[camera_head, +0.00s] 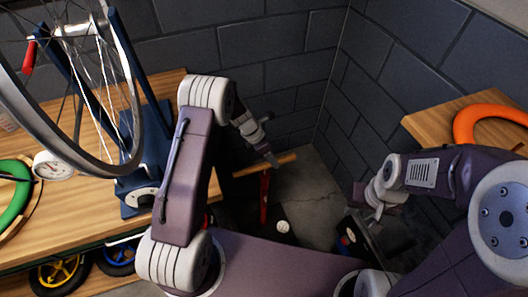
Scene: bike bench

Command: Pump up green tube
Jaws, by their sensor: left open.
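The green tube (14,196) lies at the left edge of the wooden bench, partly cut off by the frame. A round white gauge (53,165) is beside it. A floor pump with a wooden crossbar handle (282,162) and a red upright (264,200) stands on the floor beyond my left arm, its lower part partly hidden. My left gripper (270,157) is open just at the handle; I cannot tell whether it touches it. My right gripper (372,207) is on the right above a dark box, its jaws too small and dark to read.
A wheel (128,160) hangs in a blue stand (150,150) on the bench (85,222). Yellow and blue wheels (57,273) are below the bench. An orange tube (490,112) lies on a wooden shelf (432,122) at right. The dark box (395,240) holds small items. Grey walls meet behind.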

